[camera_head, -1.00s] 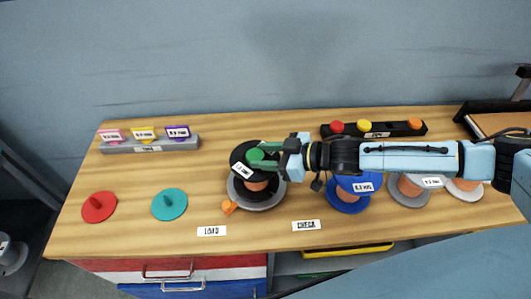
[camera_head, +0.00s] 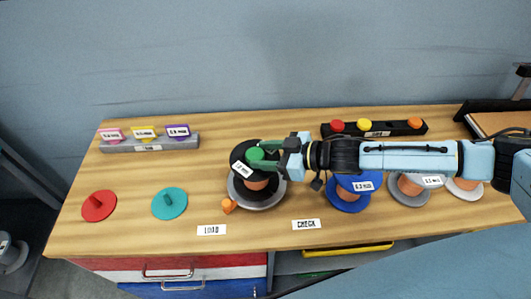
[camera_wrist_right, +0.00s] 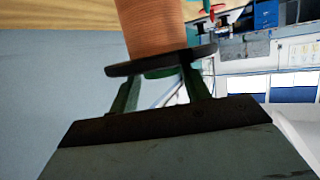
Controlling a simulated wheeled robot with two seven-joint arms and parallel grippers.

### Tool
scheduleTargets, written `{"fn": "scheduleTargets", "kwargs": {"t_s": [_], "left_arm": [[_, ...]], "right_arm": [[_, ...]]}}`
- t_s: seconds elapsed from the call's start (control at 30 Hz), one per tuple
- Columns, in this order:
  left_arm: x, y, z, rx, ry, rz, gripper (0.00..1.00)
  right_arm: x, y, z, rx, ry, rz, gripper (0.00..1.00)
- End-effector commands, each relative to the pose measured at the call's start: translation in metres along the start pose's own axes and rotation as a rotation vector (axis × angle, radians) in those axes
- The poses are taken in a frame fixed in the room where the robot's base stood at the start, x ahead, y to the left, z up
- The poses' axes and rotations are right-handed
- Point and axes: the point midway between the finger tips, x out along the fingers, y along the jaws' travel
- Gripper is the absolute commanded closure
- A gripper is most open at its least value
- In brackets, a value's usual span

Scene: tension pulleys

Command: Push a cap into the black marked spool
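The black marked spool (camera_head: 243,151) stands left of the table's middle, with a black top flange, a white label and a copper-coloured winding. A green cap (camera_head: 256,154) sits at the middle of its top. My right gripper (camera_head: 264,155) reaches in from the right, its green fingers spread on either side of the cap. In the right wrist view the copper winding (camera_wrist_right: 153,27) and black flange (camera_wrist_right: 160,62) are in front of the fingers (camera_wrist_right: 160,78), and part of the green cap shows between them. How deep the cap sits is hidden. My left gripper is out of view.
A grey base (camera_head: 262,204) lies under the spool, with a small orange piece (camera_head: 229,206) beside it. Red (camera_head: 98,207) and teal (camera_head: 170,205) discs lie left. A black rack (camera_head: 350,132) holds coloured caps behind. A blue spool (camera_head: 347,204) and other spools stand right, partly under my arm.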

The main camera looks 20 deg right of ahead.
Motion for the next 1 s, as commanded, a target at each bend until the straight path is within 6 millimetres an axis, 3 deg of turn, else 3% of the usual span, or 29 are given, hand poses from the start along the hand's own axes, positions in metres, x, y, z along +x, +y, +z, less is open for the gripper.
{"fn": "scheduleTargets", "kwargs": {"t_s": [0.1, 0.57, 0.77, 1.0], "left_arm": [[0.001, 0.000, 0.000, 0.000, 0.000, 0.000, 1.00], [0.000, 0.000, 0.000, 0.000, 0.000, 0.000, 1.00], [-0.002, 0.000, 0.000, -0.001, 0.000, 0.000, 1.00], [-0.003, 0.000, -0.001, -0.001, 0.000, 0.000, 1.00]], "right_arm": [[0.000, -0.004, 0.008, 0.004, -0.016, -0.003, 0.33], [-0.003, -0.004, 0.008, 0.003, -0.015, -0.005, 0.33], [-0.031, -0.003, 0.008, 0.002, -0.016, -0.003, 0.33], [-0.084, -0.002, 0.004, 0.001, -0.010, 0.000, 0.33]]}}
